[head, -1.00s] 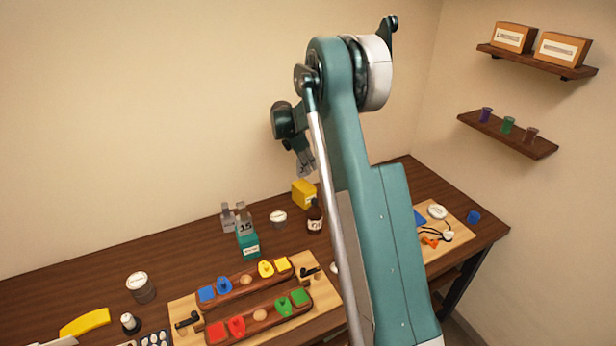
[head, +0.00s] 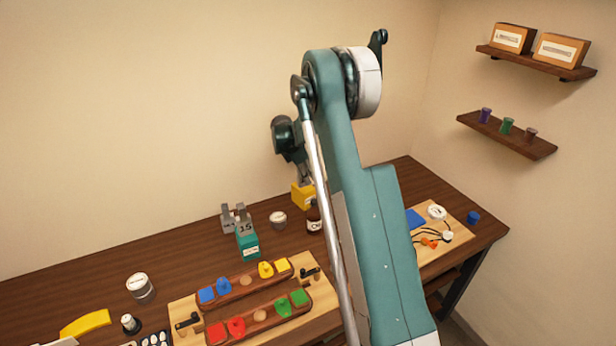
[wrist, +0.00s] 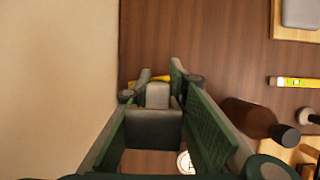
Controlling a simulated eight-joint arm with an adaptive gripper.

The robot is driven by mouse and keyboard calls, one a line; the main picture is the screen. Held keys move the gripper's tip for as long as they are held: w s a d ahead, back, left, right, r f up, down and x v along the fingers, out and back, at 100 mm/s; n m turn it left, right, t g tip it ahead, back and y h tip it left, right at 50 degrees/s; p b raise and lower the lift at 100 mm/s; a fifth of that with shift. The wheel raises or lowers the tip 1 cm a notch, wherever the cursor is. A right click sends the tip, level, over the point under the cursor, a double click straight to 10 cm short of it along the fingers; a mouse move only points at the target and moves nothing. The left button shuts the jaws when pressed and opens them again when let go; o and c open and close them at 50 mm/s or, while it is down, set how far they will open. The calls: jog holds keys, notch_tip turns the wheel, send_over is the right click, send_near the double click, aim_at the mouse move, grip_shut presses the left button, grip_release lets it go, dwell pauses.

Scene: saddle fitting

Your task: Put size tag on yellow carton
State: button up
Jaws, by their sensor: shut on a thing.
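The yellow carton (head: 300,198) stands at the back of the table; in the head view my arm hides its right side. My gripper (head: 304,179) is just above it, pointing down. In the wrist view my gripper (wrist: 157,98) is shut on a grey piece, which looks like the size tag (wrist: 157,95). Small bits of the yellow carton (wrist: 134,84) show beyond and beside it. I cannot tell whether the tag touches the carton. A teal carton (head: 249,251) to the left carries a grey tag marked 15 (head: 246,228).
Wooden trays with coloured blocks (head: 255,295) lie in front. The wall is close behind.

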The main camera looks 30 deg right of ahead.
jog(key=shift+f, duration=0.2)
jog(key=o, duration=0.9)
jog(key=shift+r, duration=0.25)
jog(key=v, duration=1.2)
jog(key=shift+b, duration=0.35)
